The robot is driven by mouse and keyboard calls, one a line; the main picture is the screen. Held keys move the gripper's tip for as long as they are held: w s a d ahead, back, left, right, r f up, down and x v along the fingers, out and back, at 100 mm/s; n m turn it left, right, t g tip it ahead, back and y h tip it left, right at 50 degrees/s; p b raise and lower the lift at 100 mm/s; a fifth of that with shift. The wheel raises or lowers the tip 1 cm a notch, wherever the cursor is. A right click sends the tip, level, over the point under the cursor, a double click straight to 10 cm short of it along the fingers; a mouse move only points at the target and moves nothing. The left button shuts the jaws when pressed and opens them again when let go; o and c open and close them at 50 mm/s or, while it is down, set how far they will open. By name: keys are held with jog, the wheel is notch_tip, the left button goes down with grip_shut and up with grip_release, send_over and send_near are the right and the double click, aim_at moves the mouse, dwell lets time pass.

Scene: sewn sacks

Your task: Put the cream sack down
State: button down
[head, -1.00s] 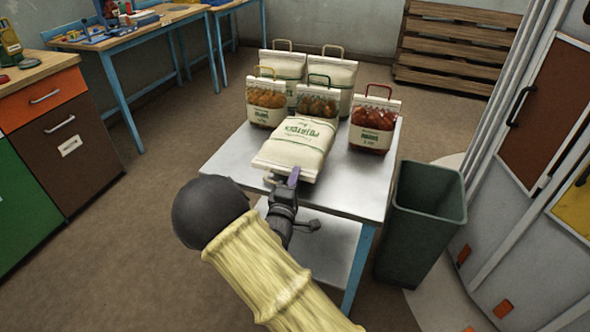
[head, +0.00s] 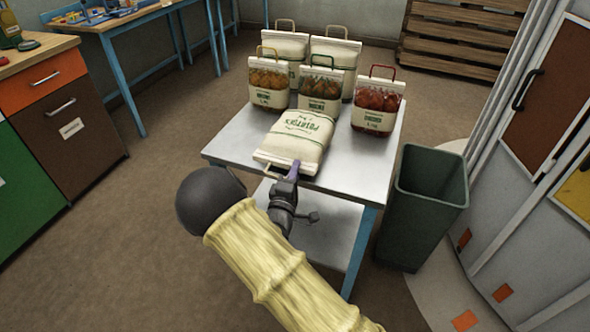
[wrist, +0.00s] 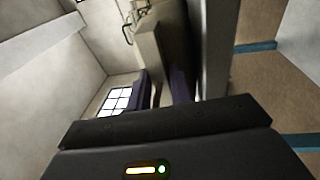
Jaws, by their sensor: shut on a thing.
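The cream sack (head: 300,137) with green "Potatoes" print lies nearly flat over the front part of the metal table (head: 355,172), its handle end toward me. My gripper (head: 286,176) is shut on its handle at the table's front edge; the purple fingers partly cover it. I cannot tell whether the sack's underside rests fully on the table. In the wrist view the sack's beige side (wrist: 160,45) shows beyond the purple fingers (wrist: 163,90), beside the table's edge. The exact grip is hidden there.
Behind it stand net-fronted sacks with a yellow handle (head: 269,82), a green handle (head: 319,90) and a red handle (head: 376,105). Two more cream sacks (head: 285,45) (head: 336,52) stand at the back. A green bin (head: 428,205) stands right of the table. The table's right front is clear.

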jog(key=shift+r, duration=0.35)
jog(key=c, duration=1.3)
grip_release()
jog(key=shift+f, duration=0.3)
jog(key=shift+o, duration=0.2)
jog(key=v, duration=1.2)
jog(key=shift+p, duration=0.35)
